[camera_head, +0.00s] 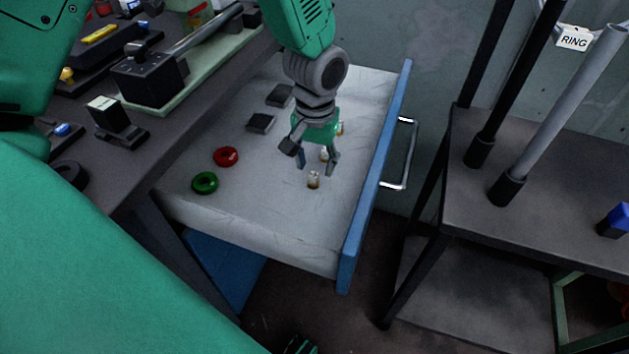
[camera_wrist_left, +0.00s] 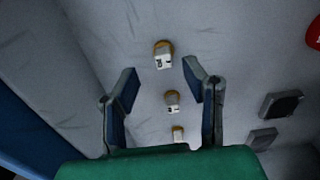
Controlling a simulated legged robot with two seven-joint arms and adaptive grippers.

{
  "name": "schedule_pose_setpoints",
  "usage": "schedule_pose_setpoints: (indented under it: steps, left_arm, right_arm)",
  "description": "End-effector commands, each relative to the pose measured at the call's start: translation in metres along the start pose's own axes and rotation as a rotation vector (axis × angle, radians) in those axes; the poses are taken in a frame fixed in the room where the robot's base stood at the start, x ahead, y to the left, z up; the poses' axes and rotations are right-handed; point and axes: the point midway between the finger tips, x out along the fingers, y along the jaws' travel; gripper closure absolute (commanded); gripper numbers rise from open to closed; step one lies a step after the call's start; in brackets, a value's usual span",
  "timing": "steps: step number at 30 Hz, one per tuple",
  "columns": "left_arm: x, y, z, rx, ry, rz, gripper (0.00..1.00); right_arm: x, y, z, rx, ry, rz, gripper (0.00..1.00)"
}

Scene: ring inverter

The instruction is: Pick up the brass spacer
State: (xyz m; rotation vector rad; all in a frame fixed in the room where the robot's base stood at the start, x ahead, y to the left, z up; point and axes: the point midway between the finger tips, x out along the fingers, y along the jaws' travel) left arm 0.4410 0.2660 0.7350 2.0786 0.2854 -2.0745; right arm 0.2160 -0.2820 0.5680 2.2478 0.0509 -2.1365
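Three small brass-coloured pieces with white labelled faces stand in a row in the open drawer; the labels are too small to read. The frontmost piece (camera_head: 313,180) also shows in the left wrist view (camera_wrist_left: 162,56), just beyond my fingertips. The middle piece (camera_head: 324,155) appears between the fingers in the wrist view (camera_wrist_left: 172,101). The rear piece (camera_head: 340,128) is partly hidden by my gripper's palm in the wrist view (camera_wrist_left: 178,134). My left gripper (camera_head: 317,167) is open and empty above the row, fingers pointing down. My right gripper is not clearly visible.
The drawer (camera_head: 270,220) has a blue front (camera_head: 350,255). A workbench (camera_head: 110,190) borders the left; a dark table (camera_head: 530,215) stands at right.

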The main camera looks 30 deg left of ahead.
Motion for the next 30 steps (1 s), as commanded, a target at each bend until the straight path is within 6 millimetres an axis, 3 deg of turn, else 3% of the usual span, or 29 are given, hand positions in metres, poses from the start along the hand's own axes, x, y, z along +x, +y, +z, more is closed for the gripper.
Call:
schedule_pose_setpoints:
  steps: [6, 14, 15, 18, 30]
  left_arm:
    - [0.038, -0.003, 0.001, 0.001, -0.003, -0.001, 0.6]
    - [0.042, -0.003, 0.001, 0.0, -0.001, -0.001, 0.6]
    - [0.042, -0.003, 0.001, 0.0, -0.001, -0.001, 0.64]
    - [0.042, -0.003, 0.001, 0.0, -0.001, -0.001, 0.99]
    - [0.036, -0.003, 0.0, 0.0, 0.0, 0.0, 1.0]
  right_arm:
    - [0.017, 0.0, 0.001, 0.0, 0.0, 0.0, 0.6]
    - [0.017, 0.0, 0.001, 0.0, 0.0, 0.0, 0.6]
    - [0.017, 0.0, 0.001, 0.0, 0.0, 0.0, 0.6]
    - [0.017, 0.0, 0.001, 0.0, 0.0, 0.0, 0.6]
    - [0.015, 0.0, 0.001, 0.0, 0.0, 0.0, 0.6]
